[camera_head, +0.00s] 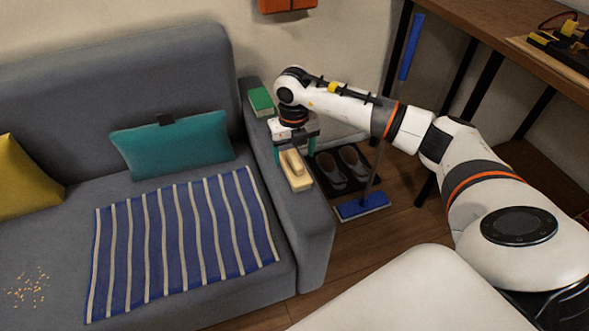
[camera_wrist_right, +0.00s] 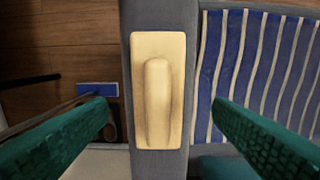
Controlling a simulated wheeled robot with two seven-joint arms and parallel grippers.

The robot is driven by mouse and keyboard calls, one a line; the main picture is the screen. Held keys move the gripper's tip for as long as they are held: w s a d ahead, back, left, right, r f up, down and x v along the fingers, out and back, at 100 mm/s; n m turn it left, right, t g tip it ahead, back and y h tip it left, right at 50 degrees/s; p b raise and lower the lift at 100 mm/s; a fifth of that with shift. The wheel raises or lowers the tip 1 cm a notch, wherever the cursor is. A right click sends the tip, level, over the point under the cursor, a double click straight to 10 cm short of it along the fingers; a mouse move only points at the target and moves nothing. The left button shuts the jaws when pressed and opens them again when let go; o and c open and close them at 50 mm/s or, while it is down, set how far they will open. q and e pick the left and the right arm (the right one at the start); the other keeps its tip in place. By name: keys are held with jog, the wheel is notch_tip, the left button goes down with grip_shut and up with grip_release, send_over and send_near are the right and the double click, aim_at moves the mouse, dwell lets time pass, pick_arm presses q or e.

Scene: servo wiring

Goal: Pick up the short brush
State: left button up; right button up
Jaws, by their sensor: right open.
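The short brush (camera_head: 295,170) is a pale cream block with a raised handle. It lies on the sofa's right armrest (camera_head: 311,215). In the right wrist view the brush (camera_wrist_right: 158,95) sits in the middle, its handle running along the armrest. My right gripper (camera_head: 294,150) is over the armrest at the brush's far end. Its teal fingers are apart, one on either side of the brush in the wrist view, with gaps and no contact visible. My left gripper is not in view.
A green box (camera_head: 261,101) sits on the armrest behind my gripper. A striped blue cloth (camera_head: 180,240), teal cushion (camera_head: 175,146) and crumbs (camera_head: 30,287) are on the sofa. Shoes on a dark mat and a blue broom head (camera_head: 361,206) are on the floor to the right.

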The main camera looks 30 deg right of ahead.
aim_at(295, 158)
notch_tip(295, 158, down, 4)
jog(key=shift+d+r, duration=0.1)
jog(key=shift+r, duration=0.15)
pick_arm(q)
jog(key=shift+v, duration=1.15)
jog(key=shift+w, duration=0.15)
pick_arm(e)
jog(key=shift+c, duration=0.2)
jog(key=c, duration=1.1)
jog(key=shift+r, duration=0.25)
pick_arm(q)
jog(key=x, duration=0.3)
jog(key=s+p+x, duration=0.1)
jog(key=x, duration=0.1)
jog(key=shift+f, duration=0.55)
pick_arm(e)
notch_tip(295, 158, up, 10)
jog(key=shift+f, duration=0.2)
